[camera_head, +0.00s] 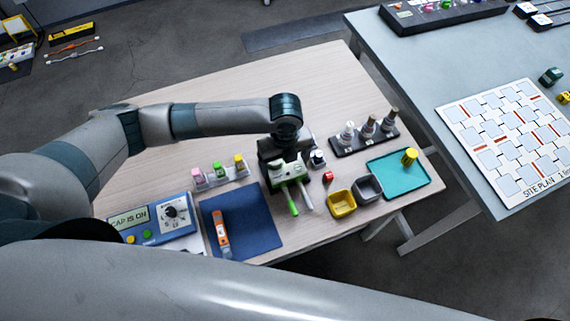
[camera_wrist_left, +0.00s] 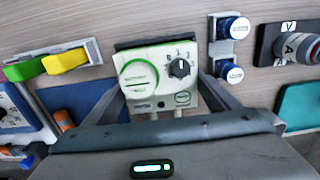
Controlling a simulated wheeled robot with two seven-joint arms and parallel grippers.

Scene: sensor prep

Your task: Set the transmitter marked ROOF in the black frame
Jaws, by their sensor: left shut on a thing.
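My left gripper (camera_head: 291,185) is shut on a white and green device (camera_head: 285,172) at the middle right of the wooden table. In the left wrist view the device (camera_wrist_left: 157,78) shows a green ring, a dark dial and small print, with grey fingers on both sides. I cannot read ROOF on it. A dark edge (camera_wrist_left: 135,43) shows just behind its top; I cannot tell if this is the black frame, or whether the device touches it. A green stick (camera_head: 292,207) and a pale stick (camera_head: 307,199) show below the device. My right gripper is out of view.
A rack (camera_head: 222,181) with pink, green and yellow pieces stands left of the gripper. A blue mat (camera_head: 250,225) and a blue panel (camera_head: 152,226) are nearer.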

